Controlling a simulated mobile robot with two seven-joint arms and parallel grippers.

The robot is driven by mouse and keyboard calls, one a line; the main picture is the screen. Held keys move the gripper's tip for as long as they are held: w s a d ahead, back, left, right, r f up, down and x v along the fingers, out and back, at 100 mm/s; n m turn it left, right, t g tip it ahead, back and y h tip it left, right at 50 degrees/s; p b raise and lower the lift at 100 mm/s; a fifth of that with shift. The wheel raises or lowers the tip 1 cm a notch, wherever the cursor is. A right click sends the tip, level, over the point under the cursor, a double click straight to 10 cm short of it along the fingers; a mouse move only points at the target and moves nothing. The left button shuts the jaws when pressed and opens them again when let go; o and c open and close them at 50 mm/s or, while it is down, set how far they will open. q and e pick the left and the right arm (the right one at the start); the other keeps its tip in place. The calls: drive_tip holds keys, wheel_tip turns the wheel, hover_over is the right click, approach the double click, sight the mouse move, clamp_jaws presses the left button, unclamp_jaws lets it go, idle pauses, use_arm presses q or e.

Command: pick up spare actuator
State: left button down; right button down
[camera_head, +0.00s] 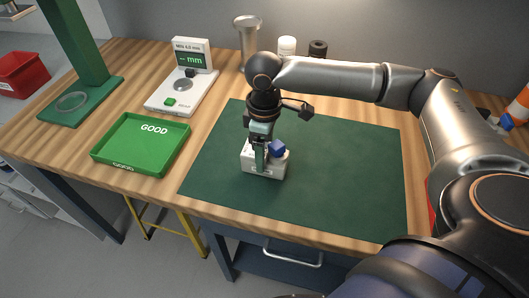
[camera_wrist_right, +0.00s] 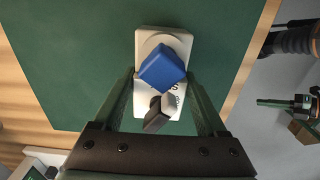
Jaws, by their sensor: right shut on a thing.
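The spare actuator appears to be the white block (camera_head: 264,170) with a blue cube-shaped part on top, at the middle-left of the green mat. In the right wrist view its white body (camera_wrist_right: 173,38) shows with the blue part (camera_wrist_right: 162,68) and a small grey-and-dark piece on it. My right gripper (camera_head: 260,160) comes down over the block from above. Its green fingers (camera_wrist_right: 160,78) lie along both sides of the white body and are shut on it. Whether the block is clear of the mat I cannot tell. My left gripper is not in the head view; a teal-and-dark shape at the wrist view's right edge may be it.
The green mat (camera_head: 345,190) is clear around the block. A green GOOD tray (camera_head: 110,163) stands to its left, a white gauge stand (camera_head: 160,102) behind that. A green stand (camera_head: 85,95) is far left.

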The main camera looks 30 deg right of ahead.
drive_tip(key=shift+r, duration=0.6)
drive_tip(key=s+a+r+p, duration=0.1)
drive_tip(key=s+a+r, duration=0.6)
drive_tip(key=s+r, duration=0.4)
drive_tip(key=shift+s+a+r+p, duration=0.15)
drive_tip(key=shift+s+a+p, duration=0.15)
drive_tip(key=shift+a+p, duration=0.1)
